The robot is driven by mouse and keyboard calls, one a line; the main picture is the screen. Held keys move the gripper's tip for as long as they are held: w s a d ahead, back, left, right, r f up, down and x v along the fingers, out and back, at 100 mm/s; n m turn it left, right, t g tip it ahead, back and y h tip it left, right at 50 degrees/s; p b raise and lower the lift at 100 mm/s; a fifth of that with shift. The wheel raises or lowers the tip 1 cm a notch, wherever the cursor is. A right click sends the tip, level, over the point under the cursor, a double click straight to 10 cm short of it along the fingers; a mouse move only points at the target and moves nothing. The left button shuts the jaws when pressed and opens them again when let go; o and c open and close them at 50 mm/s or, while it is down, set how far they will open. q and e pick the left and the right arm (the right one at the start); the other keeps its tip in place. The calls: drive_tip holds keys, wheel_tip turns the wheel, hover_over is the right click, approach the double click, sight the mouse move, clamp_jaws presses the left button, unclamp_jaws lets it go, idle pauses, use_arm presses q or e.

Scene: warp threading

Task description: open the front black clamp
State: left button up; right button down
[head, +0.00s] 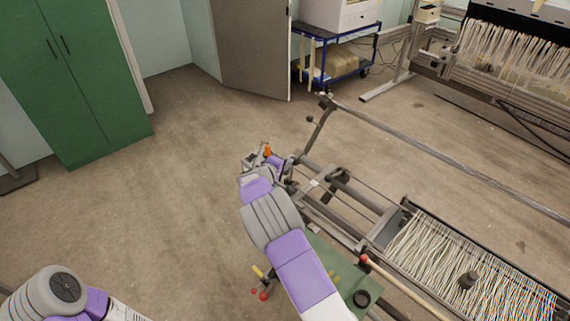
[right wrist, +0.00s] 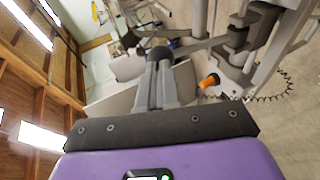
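My right gripper (right wrist: 160,62) shows in the right wrist view with its two grey fingers close together, pointing away from the camera. A dark rounded piece is at their tips; I cannot tell whether it is part of the fingers or the black clamp. In the head view my right gripper (head: 278,160) is at the near-left end of the loom frame, partly hidden by its own wrist. The front black clamp cannot be clearly picked out there. My left arm shows at the lower left, but its gripper is out of view.
The loom's metal rail (head: 440,157) runs to the right, above white warp threads (head: 460,265). Open floor (head: 180,190) lies left, before a green cabinet (head: 75,75).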

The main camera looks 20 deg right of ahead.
drive_tip(key=b+v, duration=0.1)
drive_tip(key=v, duration=1.3)
drive_tip(key=shift+f, duration=0.3)
drive_tip(key=shift+a, duration=0.1)
